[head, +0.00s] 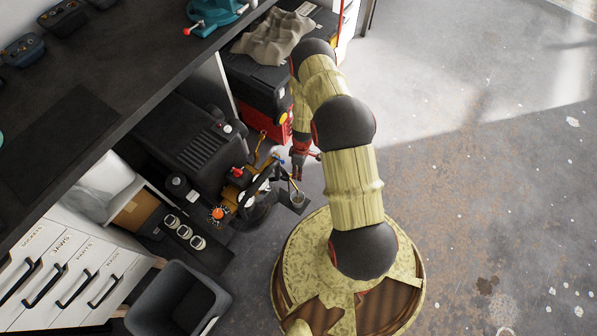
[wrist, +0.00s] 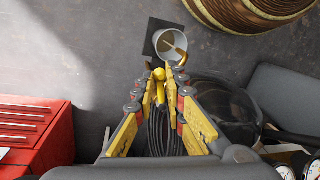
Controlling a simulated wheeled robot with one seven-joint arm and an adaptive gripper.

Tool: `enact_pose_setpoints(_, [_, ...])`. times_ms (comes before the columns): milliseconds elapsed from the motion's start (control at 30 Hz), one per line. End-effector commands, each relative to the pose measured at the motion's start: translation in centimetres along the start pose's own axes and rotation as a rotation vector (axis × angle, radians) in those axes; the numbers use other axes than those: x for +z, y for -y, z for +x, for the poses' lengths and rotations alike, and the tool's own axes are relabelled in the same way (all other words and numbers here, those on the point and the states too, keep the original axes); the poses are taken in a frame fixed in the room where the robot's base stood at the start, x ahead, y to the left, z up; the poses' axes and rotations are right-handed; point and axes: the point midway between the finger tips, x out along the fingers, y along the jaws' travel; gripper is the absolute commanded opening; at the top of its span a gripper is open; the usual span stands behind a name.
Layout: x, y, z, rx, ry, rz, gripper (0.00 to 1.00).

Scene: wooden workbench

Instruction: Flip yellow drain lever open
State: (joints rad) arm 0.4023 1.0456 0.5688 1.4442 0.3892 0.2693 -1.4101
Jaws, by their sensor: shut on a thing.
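The yellow drain lever (wrist: 159,86) shows in the wrist view as a bright yellow piece with a rounded end. My gripper (wrist: 160,76) has its yellow fingers closed on it, one on each side. The fingers hide part of the lever. A grey cup (wrist: 160,36) stands on a dark square plate just beyond the fingertips, with a brass-coloured pipe reaching into it. There, the lever and fingertips are too small and crowded to tell apart.
A red cabinet (wrist: 35,135) is at lower left in the wrist view. A black hose coil or round part (wrist: 225,100) and gauges lie right of the fingers. A dark workbench (head: 90,85) and a grey bin (head: 178,300) are at left in the head view. Open floor lies right.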

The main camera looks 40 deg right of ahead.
Motion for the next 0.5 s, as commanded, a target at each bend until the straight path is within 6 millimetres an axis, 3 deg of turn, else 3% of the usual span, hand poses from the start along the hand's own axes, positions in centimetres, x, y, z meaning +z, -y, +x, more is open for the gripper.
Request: enact_pose_setpoints(500, [0.1,1.6,0.7,-0.004,-0.048,0.259,0.00])
